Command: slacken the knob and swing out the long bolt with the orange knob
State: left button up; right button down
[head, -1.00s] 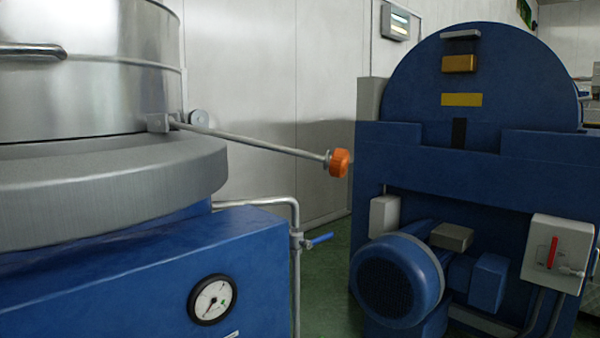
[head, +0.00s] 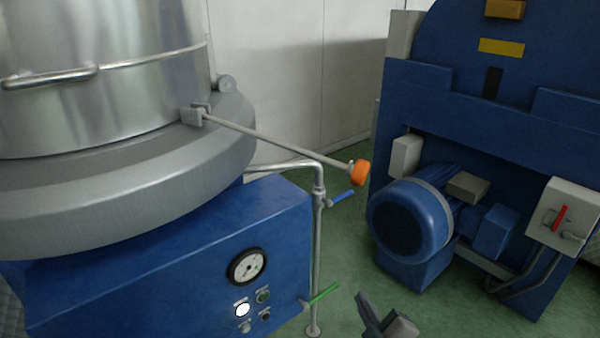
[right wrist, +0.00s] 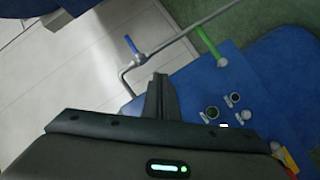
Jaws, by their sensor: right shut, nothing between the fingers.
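The long bolt (head: 275,142) is a thin grey rod in the head view. It runs from a bracket (head: 194,115) on the steel vessel's rim out to the right, sloping slightly down in the picture. The orange knob (head: 360,173) sits at its free end, out over open floor and clear of the vessel. My right gripper (head: 377,312) shows at the bottom of the head view, below the knob and apart from it. It is shut and empty; its fingers also show in the right wrist view (right wrist: 160,90). The bolt and knob do not show there. My left gripper is out of view.
A pipe with a blue-handled valve (head: 342,196) and a green lever (head: 324,292) stands below the knob. The blue cabinet (head: 180,270) carries a gauge and buttons. A blue machine with a motor (head: 410,218) stands at right. Green floor lies between them.

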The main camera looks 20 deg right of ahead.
aim_at(269, 139)
jog(key=w+d+r+n+t, duration=0.3)
jog(key=w+r+n+t, duration=0.15)
jog(key=r, duration=0.45)
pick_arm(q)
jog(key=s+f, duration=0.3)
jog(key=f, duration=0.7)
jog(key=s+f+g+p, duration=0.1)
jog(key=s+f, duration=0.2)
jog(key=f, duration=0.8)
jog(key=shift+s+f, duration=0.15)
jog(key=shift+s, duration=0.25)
pick_arm(e)
jog(key=w+a+r+n+g+y, duration=0.1)
jog(key=r+n+y, duration=0.3)
jog(key=n, duration=0.5)
jog(key=w+a+r+n+g+y, duration=0.1)
jog(key=a+r+n+y, duration=0.3)
jog(key=n+y, duration=0.4)
jog(key=a+r+n+g+y, duration=0.1)
jog(key=a+r+n+y, duration=0.2)
jog(key=n, duration=0.9)
notch_tip(269, 139, up, 3)
jog(key=y, duration=0.3)
jog(key=shift+w+a+f, duration=0.15)
jog(key=shift+w+f, duration=0.05)
jog(key=shift+w, duration=0.2)
jog(key=shift+r+n, duration=0.1)
jog(key=shift+n, duration=0.15)
